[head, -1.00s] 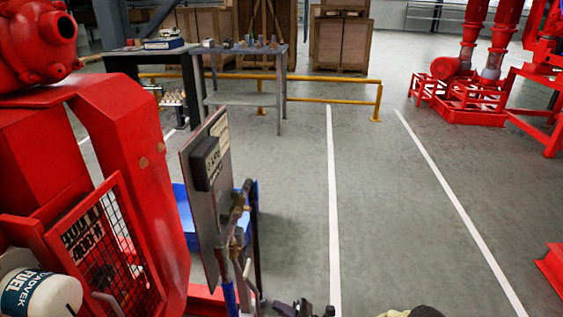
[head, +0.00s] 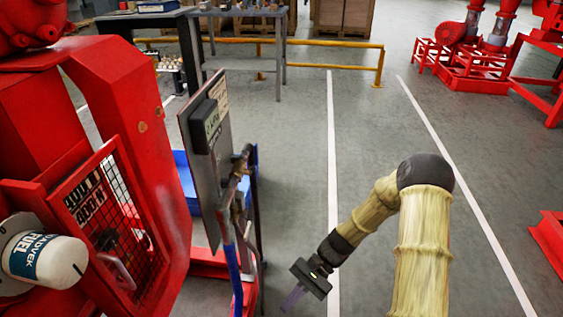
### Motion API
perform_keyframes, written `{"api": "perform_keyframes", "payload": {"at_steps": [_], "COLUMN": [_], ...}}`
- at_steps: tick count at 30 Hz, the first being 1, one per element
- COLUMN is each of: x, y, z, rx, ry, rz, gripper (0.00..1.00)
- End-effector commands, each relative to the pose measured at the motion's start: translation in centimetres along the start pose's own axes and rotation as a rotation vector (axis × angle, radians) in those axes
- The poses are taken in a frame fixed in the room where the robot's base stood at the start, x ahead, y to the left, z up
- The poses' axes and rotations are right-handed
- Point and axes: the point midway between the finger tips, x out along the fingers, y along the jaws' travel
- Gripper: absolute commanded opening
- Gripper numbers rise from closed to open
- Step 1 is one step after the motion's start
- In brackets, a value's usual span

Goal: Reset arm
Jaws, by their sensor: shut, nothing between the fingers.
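My arm, in a tan sleeve with a black elbow, rises from the bottom of the head view and bends down to the left. My gripper (head: 291,299) is at its end, a dark block with its fingers together and pointing down-left. Nothing shows between the fingers. The gripper is over the floor, to the right of a blue-legged stand (head: 238,240) and apart from it in the picture.
A red pumpset frame (head: 130,130) with a mesh guard (head: 110,225) and a white fuel filter (head: 45,258) fills the left. A grey panel (head: 205,160) stands beside it. Behind are a yellow rail (head: 330,44) and a table (head: 238,14). The floor (head: 370,125) right of centre is clear.

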Motion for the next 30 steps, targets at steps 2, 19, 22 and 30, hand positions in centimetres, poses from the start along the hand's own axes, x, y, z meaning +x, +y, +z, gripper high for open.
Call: {"api": "perform_keyframes", "payload": {"at_steps": [2, 19, 22, 30], "x": [-1.0, -9.9, -11.4, -14.0], "y": [0.8, 4.7, 5.0, 5.3], "z": [0.7, 6.4, 7.8, 11.0], "rx": [-0.031, -0.29, -0.345, -0.464], "ry": [0.094, 0.714, 0.817, 1.015], "rz": [0.074, 0.452, 0.496, 0.566], "gripper": [0.0, 0.0, 0.0, 0.0]}}
